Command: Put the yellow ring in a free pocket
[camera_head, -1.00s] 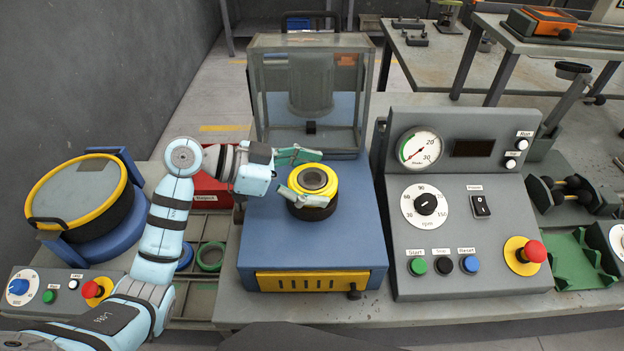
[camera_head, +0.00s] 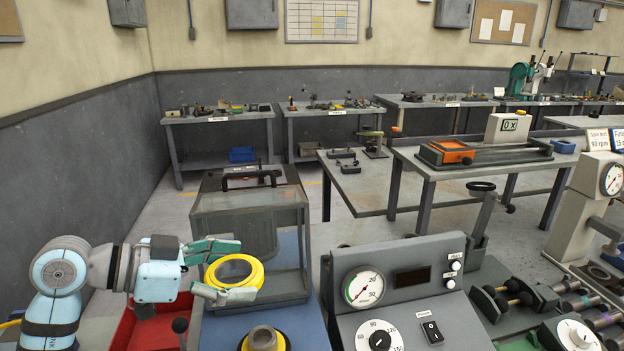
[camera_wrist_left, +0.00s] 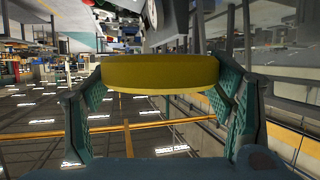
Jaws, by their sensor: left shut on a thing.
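The yellow ring (camera_head: 253,272) is held between the green fingers of my left gripper (camera_head: 222,269), raised above the blue-topped machine (camera_head: 300,322). In the left wrist view the ring (camera_wrist_left: 160,74) spans the gap between both fingers. Below it, on the machine, a grey hub with a yellow and black base (camera_head: 263,340) shows at the bottom edge of the head view. The pockets are not in the head view now. My right gripper is not in view.
A clear guard box (camera_head: 262,222) stands right behind the held ring. A red bin (camera_head: 150,325) is below my left wrist. The control panel (camera_head: 395,290) with gauge and dials stands to the right.

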